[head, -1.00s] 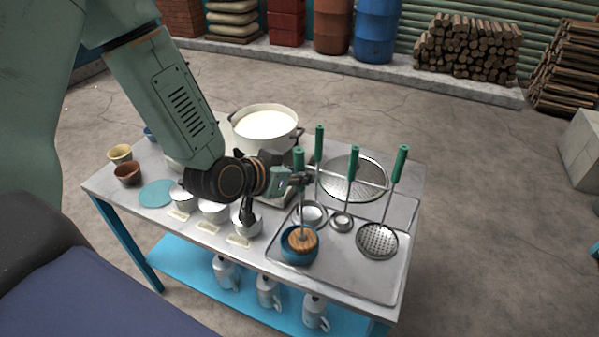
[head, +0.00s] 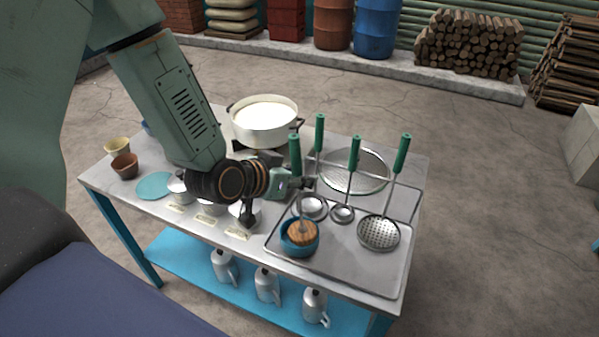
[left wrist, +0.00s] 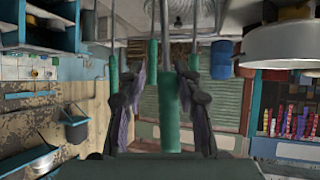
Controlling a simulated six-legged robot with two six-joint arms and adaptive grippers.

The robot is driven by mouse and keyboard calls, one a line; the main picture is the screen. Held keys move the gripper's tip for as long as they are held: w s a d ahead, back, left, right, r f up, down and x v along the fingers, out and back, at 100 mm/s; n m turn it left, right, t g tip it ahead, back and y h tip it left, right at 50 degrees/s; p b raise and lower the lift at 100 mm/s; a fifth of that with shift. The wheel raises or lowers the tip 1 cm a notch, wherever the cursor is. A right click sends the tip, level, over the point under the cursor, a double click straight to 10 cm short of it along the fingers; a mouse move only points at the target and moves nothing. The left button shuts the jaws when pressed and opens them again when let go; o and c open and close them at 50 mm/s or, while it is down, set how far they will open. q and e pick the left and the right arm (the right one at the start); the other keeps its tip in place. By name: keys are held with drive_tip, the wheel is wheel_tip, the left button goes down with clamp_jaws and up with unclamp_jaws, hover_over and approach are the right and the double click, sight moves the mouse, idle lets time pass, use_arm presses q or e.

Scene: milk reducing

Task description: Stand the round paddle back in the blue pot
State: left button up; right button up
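The round paddle (head: 303,231) has a wooden disc and a green handle (head: 295,157). It stands in the blue pot (head: 299,249), handle up and slightly tilted, with the disc at the pot's mouth. My left gripper (head: 306,184) is beside the paddle's shaft, just below the green handle. In the left wrist view a green handle (left wrist: 170,112) shows between the two fingers of the left gripper (left wrist: 163,110). The fingers are spread, with a visible gap on the left side of the handle. The disc's underside is hidden in the pot. My right gripper is not in view.
A metal tray (head: 345,277) carries the blue pot. Ladles and a skimmer (head: 379,233) with green handles stand close right of the paddle. A large milk pot (head: 265,120) stands behind. Small cups and a blue disc (head: 155,186) lie left on the table.

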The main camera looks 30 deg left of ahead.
use_arm(q)
drive_tip(key=shift+o, duration=1)
drive_tip(key=shift+w, duration=0.1)
drive_tip(key=shift+r, duration=0.1)
wheel_tip(320, 180, up, 10)
drive_tip(key=shift+r, duration=0.15)
